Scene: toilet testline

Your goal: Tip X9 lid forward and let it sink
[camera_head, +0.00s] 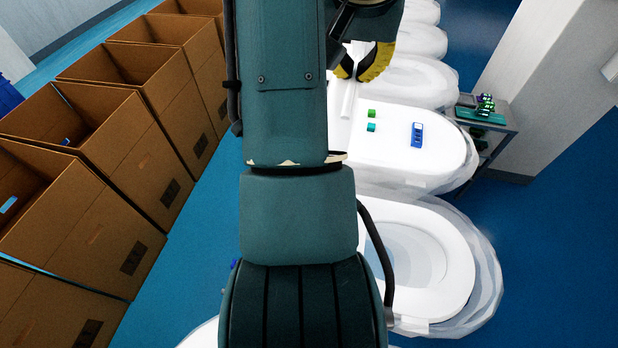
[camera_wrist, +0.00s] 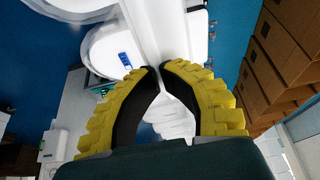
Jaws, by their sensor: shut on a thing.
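A white toilet lid (camera_head: 348,100) stands raised, nearly edge-on, in the head view. It shows as a long white panel (camera_wrist: 165,28) in the wrist view. My gripper (camera_head: 359,74), with yellow-and-black fingers, is shut on the lid's upper edge; its fingertips also show in the wrist view (camera_wrist: 159,70). A closed-looking white toilet top (camera_head: 440,160) beside the lid carries a green cube (camera_head: 372,113), a teal cube (camera_head: 371,127) and a blue object (camera_head: 417,135). My arm hides part of the toilet row. No X9 label is legible.
A toilet with an open bowl (camera_head: 405,255) stands nearer. More white toilets (camera_head: 415,80) line up behind. Open cardboard boxes (camera_head: 100,190) stand in a row at left. A small table (camera_head: 490,122) with green items and a pale pillar (camera_head: 545,75) are at right.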

